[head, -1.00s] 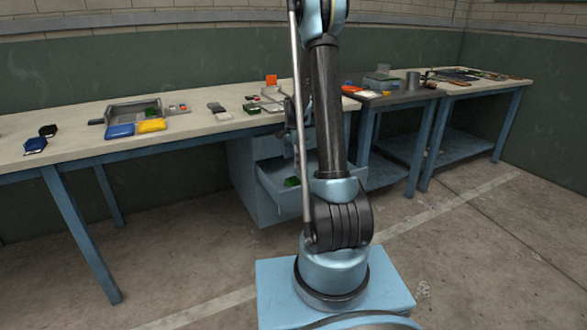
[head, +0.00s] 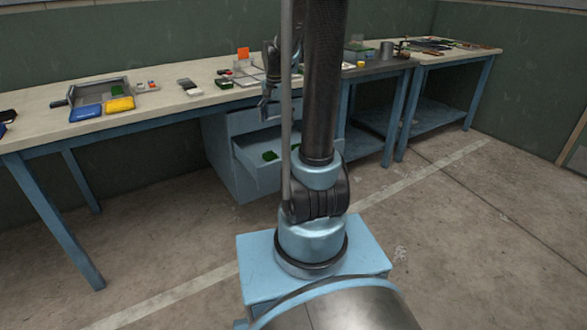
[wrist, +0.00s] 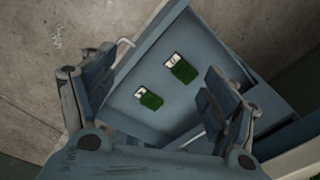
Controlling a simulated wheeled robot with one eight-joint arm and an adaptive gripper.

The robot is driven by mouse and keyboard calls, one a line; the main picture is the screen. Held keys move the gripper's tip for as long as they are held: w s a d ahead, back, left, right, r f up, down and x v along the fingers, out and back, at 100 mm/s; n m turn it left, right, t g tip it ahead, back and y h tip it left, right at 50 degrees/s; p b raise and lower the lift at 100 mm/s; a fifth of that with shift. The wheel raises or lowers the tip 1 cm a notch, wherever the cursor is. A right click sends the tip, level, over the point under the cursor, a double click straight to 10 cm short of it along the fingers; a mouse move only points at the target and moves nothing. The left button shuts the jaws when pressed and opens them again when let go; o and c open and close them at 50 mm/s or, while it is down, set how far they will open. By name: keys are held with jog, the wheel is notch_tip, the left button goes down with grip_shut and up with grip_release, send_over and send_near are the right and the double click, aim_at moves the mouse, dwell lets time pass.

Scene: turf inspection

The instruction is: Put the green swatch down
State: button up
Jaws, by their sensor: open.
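Two green swatches, each with a white label end, lie flat and apart on the floor of an open blue drawer. In the wrist view one swatch (wrist: 182,69) is toward the upper right and the other swatch (wrist: 149,98) toward the lower left. In the head view a green swatch (head: 270,156) shows inside the drawer (head: 247,158); my arm partly hides the drawer. My gripper (head: 264,112) is above the drawer, clear of the swatches. In the wrist view its fingers (wrist: 160,84) are wide apart with nothing between them.
A grey-topped table (head: 380,68) stands at the right. The floor in front is clear.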

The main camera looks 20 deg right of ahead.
jog(key=s+f+n, duration=0.2)
jog(key=s+n, duration=0.2)
jog(key=s, duration=0.9)
jog(key=s+f+n+t, duration=0.1)
jog(key=s+n, duration=0.4)
jog(key=s, duration=0.9)
jog(key=shift+f, duration=0.6)
